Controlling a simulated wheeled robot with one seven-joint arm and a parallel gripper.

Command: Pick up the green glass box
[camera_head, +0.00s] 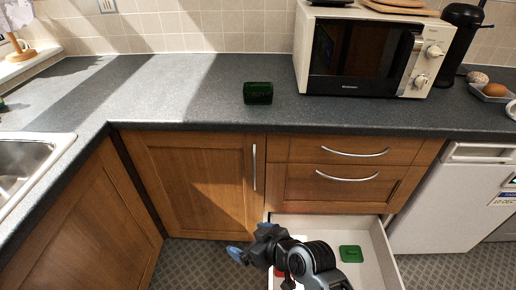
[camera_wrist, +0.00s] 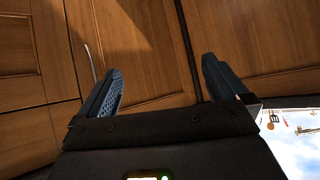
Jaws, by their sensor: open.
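A dark green glass box (camera_head: 258,93) stands on the grey countertop, left of the microwave and near the counter's front edge. My gripper (camera_head: 238,252) is low in front of the cabinets, well below the counter and apart from the box. In the wrist view my gripper (camera_wrist: 160,85) is open and empty, its two fingers wide apart in front of wooden cabinet doors. The box does not show in the wrist view.
A cream microwave (camera_head: 365,52) stands on the counter (camera_head: 170,85) to the right. An open drawer (camera_head: 378,255) below holds a green item (camera_head: 351,254) and something red, partly hidden by my arm. A sink (camera_head: 28,165) is at left. The counter left of the box is clear.

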